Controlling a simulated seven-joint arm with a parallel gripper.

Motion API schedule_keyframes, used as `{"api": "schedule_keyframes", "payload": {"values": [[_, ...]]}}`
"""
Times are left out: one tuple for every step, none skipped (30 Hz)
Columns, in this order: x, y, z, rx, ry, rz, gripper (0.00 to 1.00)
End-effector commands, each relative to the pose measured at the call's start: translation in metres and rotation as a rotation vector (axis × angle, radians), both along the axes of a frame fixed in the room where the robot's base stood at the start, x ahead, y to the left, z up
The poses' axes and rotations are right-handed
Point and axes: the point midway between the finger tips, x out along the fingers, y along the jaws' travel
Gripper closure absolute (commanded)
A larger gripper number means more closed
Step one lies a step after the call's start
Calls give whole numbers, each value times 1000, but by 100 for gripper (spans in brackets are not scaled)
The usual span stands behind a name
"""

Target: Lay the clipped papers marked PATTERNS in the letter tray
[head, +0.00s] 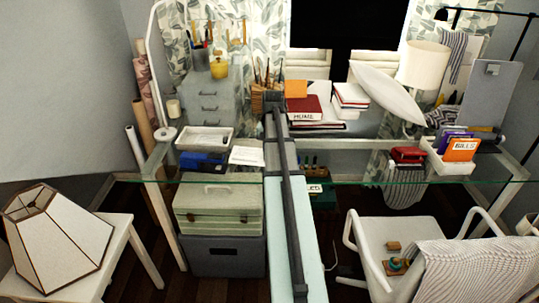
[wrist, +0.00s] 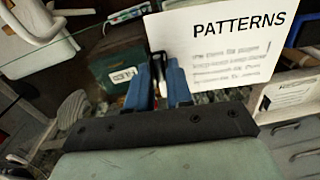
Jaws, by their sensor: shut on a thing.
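In the wrist view my gripper (wrist: 160,84), with two blue fingers, is shut at the black clip of the white papers marked PATTERNS (wrist: 235,45). The papers stick out to the right of the fingers, with the printing facing the camera. In the head view my arm (head: 285,190) hides the gripper. A white sheet (head: 246,156) shows left of the arm there; I cannot tell whether it is the held papers. A shallow white tray (head: 204,138), apparently the letter tray, sits over a blue object (head: 204,161) on the glass desk, left of the arm.
Grey drawers (head: 209,97) stand behind the tray. Books (head: 306,108) and a white lamp (head: 424,66) are at the back right. A white holder (head: 449,160) with BILLS envelopes stands right. Bare glass (head: 340,168) lies right of my arm.

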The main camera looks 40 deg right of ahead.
Motion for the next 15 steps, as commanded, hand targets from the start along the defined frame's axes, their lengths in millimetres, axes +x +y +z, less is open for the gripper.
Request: {"api": "schedule_keyframes", "payload": {"values": [[0, 0, 3, 0, 0, 0, 100], [0, 0, 5, 0, 0, 0, 100], [0, 0, 6, 0, 0, 0, 100], [0, 0, 7, 1, 1, 0, 100], [0, 0, 7, 1, 1, 0, 100], [0, 0, 8, 1, 1, 0, 100], [0, 0, 8, 1, 1, 0, 100], [0, 0, 8, 1, 1, 0, 100], [0, 0, 9, 1, 1, 0, 100], [0, 0, 8, 1, 1, 0, 100], [0, 0, 8, 1, 1, 0, 100], [0, 0, 8, 1, 1, 0, 100], [0, 0, 8, 1, 1, 0, 100], [0, 0, 8, 1, 1, 0, 100], [0, 0, 8, 1, 1, 1, 100]]}}
